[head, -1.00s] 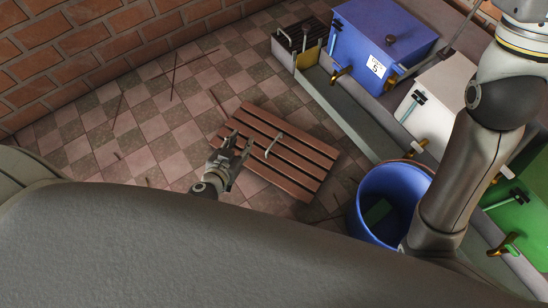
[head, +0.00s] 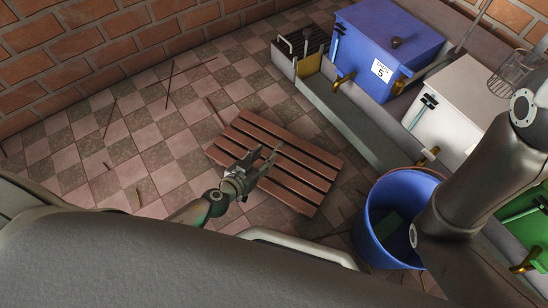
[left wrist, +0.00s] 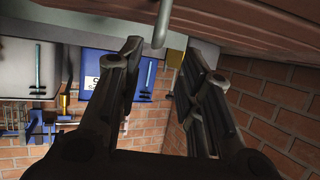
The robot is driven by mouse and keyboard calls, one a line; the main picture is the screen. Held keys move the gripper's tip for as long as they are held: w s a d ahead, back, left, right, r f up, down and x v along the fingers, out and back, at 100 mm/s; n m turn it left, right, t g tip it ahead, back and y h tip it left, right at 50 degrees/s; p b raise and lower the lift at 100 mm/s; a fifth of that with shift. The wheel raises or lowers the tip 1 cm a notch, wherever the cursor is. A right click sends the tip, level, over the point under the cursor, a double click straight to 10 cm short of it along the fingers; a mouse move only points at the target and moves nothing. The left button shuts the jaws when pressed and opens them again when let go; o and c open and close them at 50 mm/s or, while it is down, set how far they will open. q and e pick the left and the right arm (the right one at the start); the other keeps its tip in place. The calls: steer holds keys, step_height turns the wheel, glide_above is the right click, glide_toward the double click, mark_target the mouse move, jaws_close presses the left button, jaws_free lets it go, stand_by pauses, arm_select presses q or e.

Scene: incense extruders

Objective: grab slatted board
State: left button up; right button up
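The slatted board (head: 302,168) is brown, with several parallel slats, and lies on the tiled floor in the middle of the head view. It also fills the top of the left wrist view (left wrist: 262,28). A thin grey handle (left wrist: 162,22) on it shows at the top of the left wrist view. My left gripper (head: 257,167) is over the board's middle, by the handle. In the left wrist view its two fingers (left wrist: 164,52) are spread, with the handle's end just past the gap between the tips. I see no grip on it. My right gripper is not in view.
A blue bucket (head: 373,215) stands right of the board, close to my right arm. A grey trough edge (head: 345,125) runs behind it, with a blue box (head: 370,50) and a white box (head: 455,100). Thin sticks lie on the floor. Free tiles (head: 150,150) lie to the left.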

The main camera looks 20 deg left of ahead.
arm_select(q)
steer(key=x, duration=0.3)
steer(key=b+x, duration=0.1)
steer(key=x, duration=0.1)
steer(key=shift+s+d+f, duration=0.2)
steer(key=shift+d+f, duration=0.1)
steer(key=shift+f, duration=0.1)
jaws_close()
steer(key=shift+r, duration=0.2)
